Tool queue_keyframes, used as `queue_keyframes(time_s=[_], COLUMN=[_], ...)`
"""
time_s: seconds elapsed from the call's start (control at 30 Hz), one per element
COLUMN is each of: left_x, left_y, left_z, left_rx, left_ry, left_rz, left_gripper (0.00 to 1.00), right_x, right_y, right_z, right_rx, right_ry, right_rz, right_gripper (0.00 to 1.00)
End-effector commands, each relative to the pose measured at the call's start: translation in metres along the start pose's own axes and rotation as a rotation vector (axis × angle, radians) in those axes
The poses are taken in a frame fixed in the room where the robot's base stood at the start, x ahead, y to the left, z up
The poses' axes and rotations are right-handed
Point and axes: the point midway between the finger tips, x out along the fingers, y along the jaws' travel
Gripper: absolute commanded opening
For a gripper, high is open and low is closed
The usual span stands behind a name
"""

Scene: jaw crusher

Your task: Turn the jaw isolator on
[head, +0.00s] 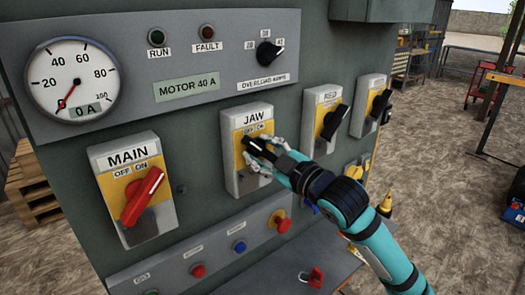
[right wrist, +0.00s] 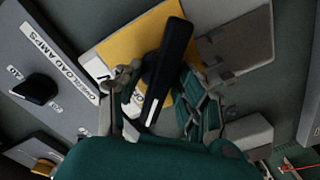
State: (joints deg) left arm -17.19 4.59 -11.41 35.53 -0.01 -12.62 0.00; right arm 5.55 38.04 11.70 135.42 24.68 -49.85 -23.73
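The jaw isolator (head: 233,176) is a grey box with a yellow plate and a JAW label with OFF and ON marks. Its black handle (right wrist: 168,70) tilts up-left toward the OFF side in the head view. My right gripper (head: 264,157) is at this handle, its fingers on either side of it. In the right wrist view the handle lies between the fingers of the gripper (right wrist: 165,88), with a small gap on the left side. The fingers look open around it rather than clamped. The fingers hide part of the plate. My left gripper is not in view.
The MAIN isolator (head: 140,190) with a red handle is at left. The FEED isolator (head: 328,120) and another isolator (head: 372,105) are at right. A gauge (head: 72,80) and an overload knob (head: 268,53) sit above. Push buttons, including a red one (head: 282,222), are below.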

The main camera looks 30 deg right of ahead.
Motion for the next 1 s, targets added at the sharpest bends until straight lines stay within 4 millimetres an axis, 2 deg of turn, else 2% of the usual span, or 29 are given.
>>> queue_keyframes(time_s=[0.03, 0.27, 0.67, 1.0], left_x=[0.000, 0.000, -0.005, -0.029], left_y=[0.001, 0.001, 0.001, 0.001], left_z=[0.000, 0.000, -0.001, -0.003], left_rx=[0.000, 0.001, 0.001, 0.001], left_ry=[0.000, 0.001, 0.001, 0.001], left_rz=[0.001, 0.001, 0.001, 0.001], left_gripper=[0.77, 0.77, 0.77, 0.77], right_x=[0.000, 0.000, 0.000, 0.000], right_y=[0.000, 0.000, 0.001, 0.003], right_z=[0.000, 0.000, -0.001, -0.003], right_rx=[0.000, 0.000, 0.044, 0.276], right_ry=[0.000, 0.000, -0.001, -0.001], right_rz=[0.000, 0.000, -0.001, -0.002], right_gripper=[0.29, 0.00, 0.00, 0.00])
